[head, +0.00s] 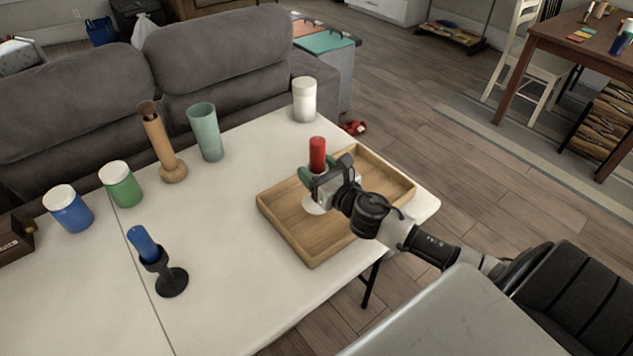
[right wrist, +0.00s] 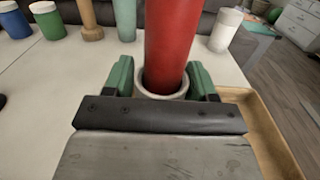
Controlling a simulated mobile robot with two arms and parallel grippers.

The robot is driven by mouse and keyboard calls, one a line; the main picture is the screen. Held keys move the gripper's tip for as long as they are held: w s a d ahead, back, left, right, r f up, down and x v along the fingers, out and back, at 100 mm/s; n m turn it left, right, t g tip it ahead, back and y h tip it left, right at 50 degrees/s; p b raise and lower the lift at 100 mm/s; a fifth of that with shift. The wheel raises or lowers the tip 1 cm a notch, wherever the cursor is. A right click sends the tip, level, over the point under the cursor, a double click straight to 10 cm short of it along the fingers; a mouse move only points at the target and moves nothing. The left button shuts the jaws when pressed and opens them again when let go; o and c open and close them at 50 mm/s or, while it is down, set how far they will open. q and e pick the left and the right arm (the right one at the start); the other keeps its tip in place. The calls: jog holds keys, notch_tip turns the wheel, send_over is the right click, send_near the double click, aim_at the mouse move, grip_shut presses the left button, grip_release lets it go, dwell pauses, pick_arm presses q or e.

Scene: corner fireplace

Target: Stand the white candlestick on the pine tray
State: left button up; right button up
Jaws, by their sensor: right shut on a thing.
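The white candlestick (head: 313,207) is upright with a red candle (head: 317,153) in its cup. Its pale round foot shows over the floor of the pine tray (head: 290,242); whether it touches the tray I cannot tell. My right gripper (head: 318,179) is shut on the candlestick just below the candle and hides most of its stem. In the right wrist view the green fingertips sit on both sides of the white cup (right wrist: 162,91), with the red candle (right wrist: 172,45) rising from it. My left gripper is not in view.
On the white table (head: 220,290) stand a black candlestick with a blue candle (head: 145,245), blue (head: 69,210) and green (head: 121,186) jars, a wooden vase (head: 160,145), a green cup (head: 206,133) and a white jar (head: 304,100). A grey sofa (head: 215,60) is behind.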

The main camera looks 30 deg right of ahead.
jog(key=shift+w+f+b, duration=0.1)
jog(key=shift+f+b, duration=0.65)
jog(key=shift+f, duration=1.3)
jog(key=shift+f, duration=0.2)
jog(key=o, duration=1.2)
jog(key=shift+r, duration=0.25)
jog(key=s+b, duration=0.2)
jog(key=s, duration=1)
jog(key=shift+d, duration=0.45)
